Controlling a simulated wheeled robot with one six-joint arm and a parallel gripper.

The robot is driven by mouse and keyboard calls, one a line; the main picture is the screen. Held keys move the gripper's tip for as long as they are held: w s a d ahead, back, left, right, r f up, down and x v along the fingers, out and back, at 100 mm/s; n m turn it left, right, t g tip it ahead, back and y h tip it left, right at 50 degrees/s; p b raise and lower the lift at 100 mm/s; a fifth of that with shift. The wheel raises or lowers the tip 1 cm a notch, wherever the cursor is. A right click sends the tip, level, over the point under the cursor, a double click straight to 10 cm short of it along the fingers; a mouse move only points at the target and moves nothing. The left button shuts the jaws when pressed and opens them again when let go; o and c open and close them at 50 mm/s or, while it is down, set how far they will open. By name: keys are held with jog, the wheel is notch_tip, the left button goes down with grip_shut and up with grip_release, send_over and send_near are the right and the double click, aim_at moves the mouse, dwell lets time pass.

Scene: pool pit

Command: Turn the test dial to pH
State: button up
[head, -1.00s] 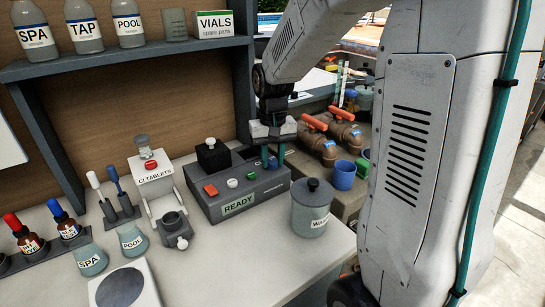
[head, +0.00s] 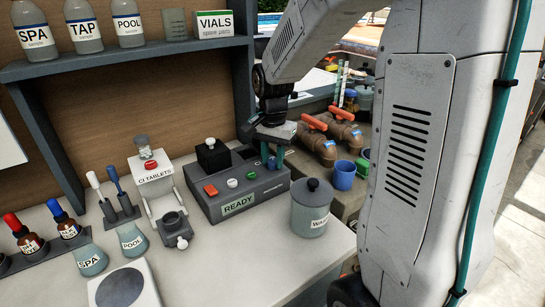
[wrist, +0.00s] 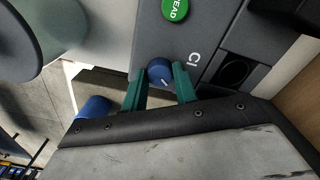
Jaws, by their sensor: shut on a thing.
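The test dial is a blue knob (wrist: 159,71) on the grey tester (head: 207,209); the knob also shows in the head view (head: 272,163). My gripper (wrist: 159,82) is shut on the knob, one green finger on each side; in the head view my gripper (head: 271,158) is at the tester's right end. A white mark on the knob is partly visible. A "Cl" label (wrist: 193,57) is printed beside the knob. No pH label is readable. The tester's display (head: 238,204) reads READY. A green button (wrist: 175,9) lies beyond the knob in the wrist view.
A lidded waste canister (head: 311,208) stands close in front of the tester's right end. A black cap (head: 212,156) sits on the tester's back left. Brown pipes with orange handles (head: 320,146) and a blue cup (head: 343,175) are to the right.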

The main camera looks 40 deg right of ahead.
aim_at(273, 161)
dwell(0.4)
jog(key=o, duration=1)
jog(key=shift+c, duration=0.2)
notch_tip(273, 161, up, 8)
jog(key=shift+f, duration=0.1)
